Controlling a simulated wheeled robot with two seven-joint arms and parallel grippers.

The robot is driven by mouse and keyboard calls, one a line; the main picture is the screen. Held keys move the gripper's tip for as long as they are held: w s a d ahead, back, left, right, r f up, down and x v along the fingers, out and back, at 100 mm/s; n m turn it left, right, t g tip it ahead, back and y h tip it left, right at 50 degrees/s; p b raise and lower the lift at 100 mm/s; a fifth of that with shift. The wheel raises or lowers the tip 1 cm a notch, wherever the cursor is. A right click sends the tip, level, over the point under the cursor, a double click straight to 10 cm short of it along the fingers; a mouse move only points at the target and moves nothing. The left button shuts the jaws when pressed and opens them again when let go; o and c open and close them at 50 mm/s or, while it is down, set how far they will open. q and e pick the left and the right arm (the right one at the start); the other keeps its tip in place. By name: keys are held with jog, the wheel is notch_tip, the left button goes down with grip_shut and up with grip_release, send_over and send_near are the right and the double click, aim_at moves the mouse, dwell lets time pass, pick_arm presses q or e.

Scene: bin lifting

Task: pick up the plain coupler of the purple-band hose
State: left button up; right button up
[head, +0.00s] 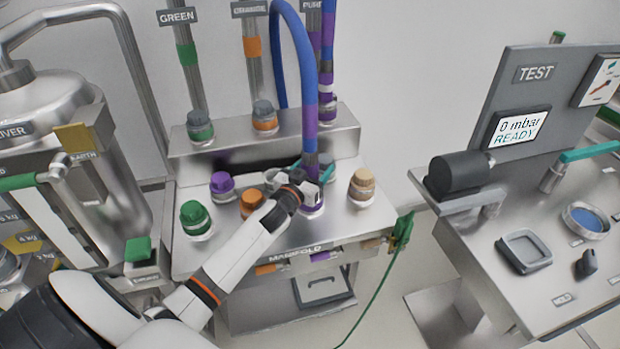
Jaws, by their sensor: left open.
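The blue hose (302,60) arches down in front of the manifold's back pipes. A purple band (310,130) is around its lower part. The hose's lower end comes down at a purple-ringed port (313,207) on the manifold (345,225). My left gripper (314,182) is open at this lower end, its fingers close beside the hose. The coupler there is mostly hidden by the gripper, and I cannot tell whether the fingers touch it. The hose's other end is not clearly visible. My right gripper is not in view.
Green (194,217), purple (222,185), orange (251,203) and tan (362,185) capped ports stand near the gripper. Behind are labelled vertical pipes. A steel vessel (75,130) is left; a test bench (540,290) is right. A green clamp (403,230) hangs at the manifold's right edge.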

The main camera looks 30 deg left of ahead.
pick_arm(q)
jog(key=c, duration=1.3)
jog(key=shift+o, duration=0.2)
notch_tip(320, 180, up, 10)
jog(key=shift+r, duration=0.1)
